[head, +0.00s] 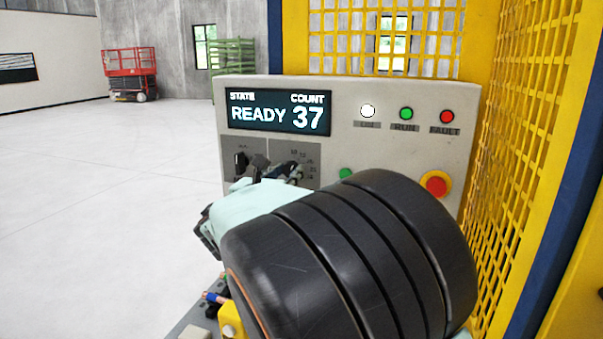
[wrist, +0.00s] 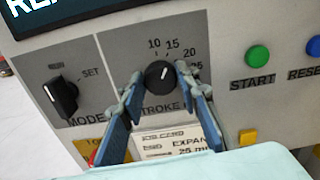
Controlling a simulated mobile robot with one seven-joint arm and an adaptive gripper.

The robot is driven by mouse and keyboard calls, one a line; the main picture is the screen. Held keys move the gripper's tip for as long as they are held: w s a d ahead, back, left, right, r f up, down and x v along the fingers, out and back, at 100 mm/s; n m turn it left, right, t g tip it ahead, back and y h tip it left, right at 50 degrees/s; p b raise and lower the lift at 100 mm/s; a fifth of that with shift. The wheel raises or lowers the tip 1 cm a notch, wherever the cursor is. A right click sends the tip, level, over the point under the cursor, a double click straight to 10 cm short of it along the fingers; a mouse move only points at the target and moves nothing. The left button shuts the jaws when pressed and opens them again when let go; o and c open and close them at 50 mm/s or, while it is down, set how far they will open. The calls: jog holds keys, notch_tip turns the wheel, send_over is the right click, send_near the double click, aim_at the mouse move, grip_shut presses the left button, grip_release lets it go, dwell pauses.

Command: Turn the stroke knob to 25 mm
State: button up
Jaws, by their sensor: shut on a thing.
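The stroke knob (wrist: 159,76) is round and black with a white pointer line, on the grey panel in the wrist view. Its scale reads 10, 15, 20 and 25 in an arc above and to the right. The line points up and slightly right, roughly toward 15. My gripper (wrist: 160,83) is shut on the knob, one blue-grey finger on each side. In the head view my gripper (head: 272,172) is at the panel's lower left, and the knob is hidden behind it. A job card (wrist: 172,143) below shows "EXPAND" and "25 mm", partly covered.
The black mode knob (wrist: 62,96) is left of my fingers. The green START button (wrist: 258,56) and blue RESET button (wrist: 314,46) are to the right. The display (head: 279,111) reads READY 37. A red stop button (head: 436,184) and yellow mesh guard (head: 535,120) stand right.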

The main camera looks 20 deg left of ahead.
jog(key=shift+c, duration=0.8)
jog(key=shift+f+b, duration=0.1)
jog(key=shift+b, duration=0.3)
jog(key=shift+f+m+b, duration=0.15)
jog(key=shift+m+b, duration=0.45)
jog(key=shift+b, duration=0.3)
jog(key=m+b, duration=1)
jog(key=b, duration=0.5)
jog(key=shift+d+m, duration=0.1)
jog(key=shift+m, duration=0.2)
